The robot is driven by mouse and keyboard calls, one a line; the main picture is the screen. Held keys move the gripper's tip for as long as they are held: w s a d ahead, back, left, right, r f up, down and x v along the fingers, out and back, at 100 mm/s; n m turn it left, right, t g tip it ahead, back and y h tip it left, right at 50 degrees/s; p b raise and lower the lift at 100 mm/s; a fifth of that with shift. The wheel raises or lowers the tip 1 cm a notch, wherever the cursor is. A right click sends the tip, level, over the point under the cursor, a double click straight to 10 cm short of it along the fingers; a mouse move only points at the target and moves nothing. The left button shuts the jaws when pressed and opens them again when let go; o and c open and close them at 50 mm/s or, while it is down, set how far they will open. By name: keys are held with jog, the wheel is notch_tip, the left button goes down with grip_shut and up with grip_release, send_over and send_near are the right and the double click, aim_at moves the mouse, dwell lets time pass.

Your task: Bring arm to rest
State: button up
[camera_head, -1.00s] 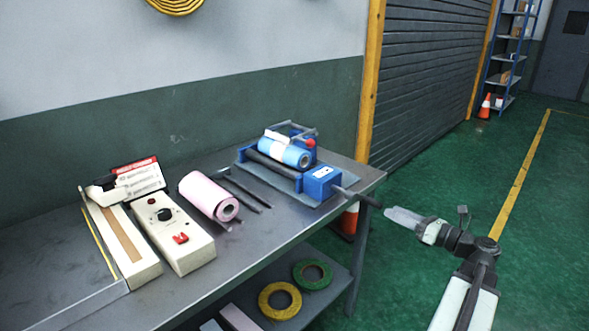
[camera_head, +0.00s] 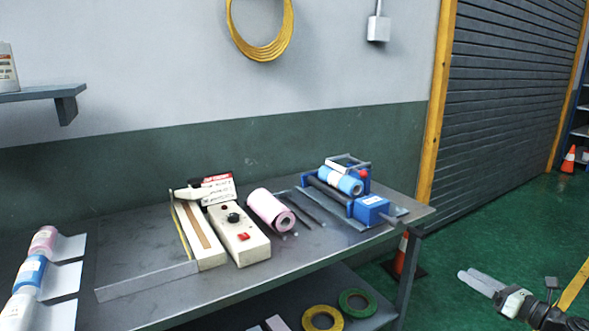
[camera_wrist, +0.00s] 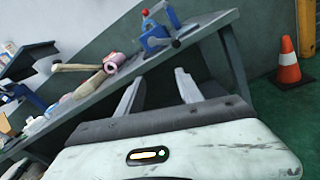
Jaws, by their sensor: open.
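My gripper (camera_head: 478,283) shows at the lower right of the head view, over the green floor and to the right of the workbench (camera_head: 330,262). Its pale fingers point left toward the bench and hold nothing. In the wrist view, the two fingers of my gripper (camera_wrist: 158,92) stand apart with a clear gap between them. The bench edge lies beyond them, tilted in that view. My arm's links are mostly cut off at the lower right corner of the head view.
On the bench stand a blue roller device (camera_head: 372,210), a pink roll (camera_head: 268,208) and a beige sealer (camera_head: 240,240). Tape rings (camera_head: 357,302) lie on the lower shelf. Orange cones (camera_head: 568,160) stand on the floor. The floor right of the bench is open.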

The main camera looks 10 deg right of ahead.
jog(key=w+a+f+n+g+y, duration=0.1)
jog(key=w+a+f+n+g, duration=0.3)
jog(key=a, duration=0.4)
jog(key=w+a+f+n+g, duration=0.3)
jog(key=a+f+n, duration=0.3)
jog(key=a, duration=0.2)
jog(key=w+a+f+n+g+y, duration=0.1)
jog(key=w+a+f+n+g, duration=0.3)
jog(key=a, duration=0.4)
jog(key=s+a+f+n+g+h, duration=0.25)
jog(key=a+f+n+h, duration=0.2)
jog(key=a+n, duration=0.6)
jog(key=s+a+f+n+g+h, duration=0.1)
jog(key=a+f+n+g+h, duration=0.3)
jog(key=a+n, duration=0.6)
notch_tip(320, 180, up, 22)
jog(key=d+n+p, duration=0.1)
jog(key=p, duration=2.2)
jog(key=shift+w+y, duration=0.15)
jog(key=shift+y, duration=0.2)
jog(key=shift+t, duration=0.25)
